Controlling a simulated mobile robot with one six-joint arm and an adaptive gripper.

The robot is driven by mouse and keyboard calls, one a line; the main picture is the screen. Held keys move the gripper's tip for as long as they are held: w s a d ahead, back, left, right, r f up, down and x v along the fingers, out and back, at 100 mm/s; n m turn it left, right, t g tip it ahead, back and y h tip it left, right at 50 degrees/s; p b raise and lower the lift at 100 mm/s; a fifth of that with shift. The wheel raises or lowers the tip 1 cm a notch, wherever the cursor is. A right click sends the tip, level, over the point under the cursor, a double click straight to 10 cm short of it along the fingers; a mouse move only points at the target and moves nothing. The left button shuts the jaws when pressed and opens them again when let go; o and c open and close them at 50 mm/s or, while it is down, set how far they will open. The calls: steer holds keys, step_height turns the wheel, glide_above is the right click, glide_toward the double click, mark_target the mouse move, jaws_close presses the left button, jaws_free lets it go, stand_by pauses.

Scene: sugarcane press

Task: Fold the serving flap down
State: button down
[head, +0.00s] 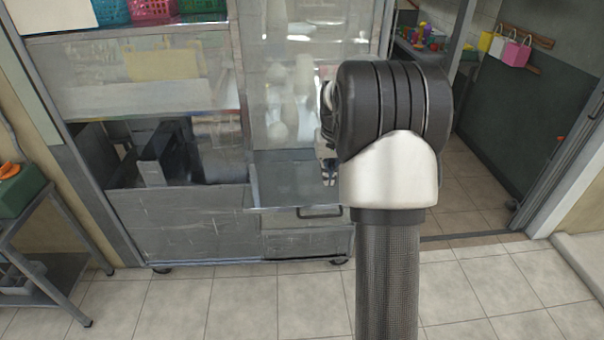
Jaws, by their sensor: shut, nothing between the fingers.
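A grey metal flap-like panel (285,182) is on the front of the metal-and-glass stall, above a drawer with a bar handle. It looks like the serving flap. Its pale front edge shows, but I cannot tell its exact angle. My gripper (328,176) is at the panel's right end, partly hidden behind my own arm. Its fingers are shut with nothing held. I cannot tell whether they touch the panel. The panel's right end is hidden by my arm.
The stall (180,215) stands on castors. Coloured baskets (150,10) sit on its top shelf. A small table (45,262) with a green box (20,190) is at the left. A doorway opens at the right. The tiled floor (240,305) in front is clear.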

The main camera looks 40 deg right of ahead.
steer(key=d, duration=0.2)
steer(key=b, duration=0.4)
glide_toward(329, 204)
steer(key=f, duration=0.4)
steer(key=a+f, duration=0.1)
steer(key=f, duration=0.1)
steer(key=shift+s, duration=0.1)
steer(key=shift+f, duration=0.45)
steer(key=shift+s, duration=0.1)
